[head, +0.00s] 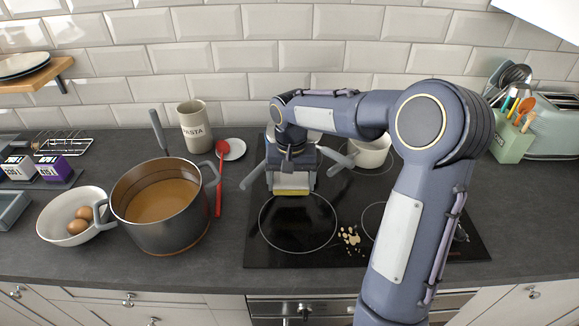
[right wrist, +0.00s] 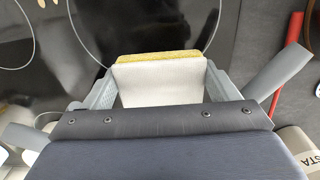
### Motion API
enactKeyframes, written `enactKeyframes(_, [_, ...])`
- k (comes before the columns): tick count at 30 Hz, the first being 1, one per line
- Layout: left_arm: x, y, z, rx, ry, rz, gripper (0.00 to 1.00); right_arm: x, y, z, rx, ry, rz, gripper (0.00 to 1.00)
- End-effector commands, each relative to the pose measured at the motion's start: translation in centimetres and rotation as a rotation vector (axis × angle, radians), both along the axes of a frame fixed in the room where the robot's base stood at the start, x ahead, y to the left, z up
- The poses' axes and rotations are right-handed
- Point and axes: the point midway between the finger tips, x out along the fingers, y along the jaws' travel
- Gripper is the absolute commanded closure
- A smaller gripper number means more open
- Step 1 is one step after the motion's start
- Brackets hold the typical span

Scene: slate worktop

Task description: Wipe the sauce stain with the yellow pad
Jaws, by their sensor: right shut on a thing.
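The yellow pad (head: 294,192) is a pale block with a yellow face, held in my right gripper (head: 291,182) over the back-left part of the black hob. In the right wrist view the pad (right wrist: 160,82) sits between the two grey fingers, its yellow edge (right wrist: 158,56) outermost. I cannot tell whether it touches the glass. The sauce stain (head: 349,236) is a cluster of beige blotches on the front middle of the hob, to the right and in front of the pad. Part of the stain (right wrist: 24,12) shows at the wrist view's top left. My left gripper is out of view.
A large pot of brown liquid (head: 167,245) and a red spoon (head: 220,180) stand left of the hob (head: 265,254). A cream saucepan (head: 369,155) is at the back right. Another grey handle (head: 256,174) sticks out left of my gripper. The front-left hob is clear.

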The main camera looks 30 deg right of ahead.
Motion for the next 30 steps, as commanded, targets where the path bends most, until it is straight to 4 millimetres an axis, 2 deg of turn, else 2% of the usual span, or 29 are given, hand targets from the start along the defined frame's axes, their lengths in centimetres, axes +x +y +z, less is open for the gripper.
enactKeyframes(1, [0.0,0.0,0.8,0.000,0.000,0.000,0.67,0.0,-0.1,0.9,-0.001,-0.001,0.000,0.40])
enactKeyframes(3, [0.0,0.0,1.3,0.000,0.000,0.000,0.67,0.0,-0.2,1.6,0.000,-0.001,0.001,0.40])
enactKeyframes(8, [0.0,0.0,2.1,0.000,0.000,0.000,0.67,-0.1,-0.3,2.5,0.000,-0.001,0.000,0.40])
enactKeyframes(30, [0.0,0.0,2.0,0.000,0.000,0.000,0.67,-0.1,-0.4,2.5,0.000,-0.001,0.001,0.40])
